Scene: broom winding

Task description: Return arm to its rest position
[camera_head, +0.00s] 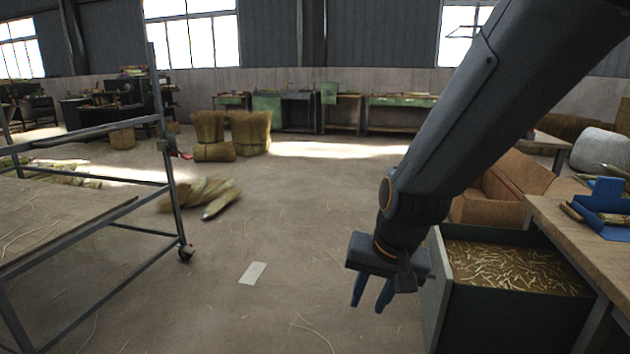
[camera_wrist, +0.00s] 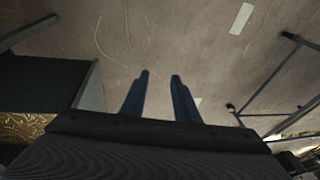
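My arm (camera_head: 470,120) reaches down from the upper right in the head view. My gripper (camera_head: 371,303) hangs at its end, fingers pointing down over bare floor, just left of the open drawer. In the wrist view its two blue fingers (camera_wrist: 159,78) stand apart with only floor between them. The gripper is open and empty.
An open drawer (camera_head: 447,290) of straw juts from the wooden workbench (camera_head: 575,225) at right. A wheeled metal rack (camera_head: 150,190) stands at left. Straw bundles (camera_head: 250,132) stand further back. The floor (camera_head: 290,220) between is mostly clear, with a pale sheet (camera_head: 253,273).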

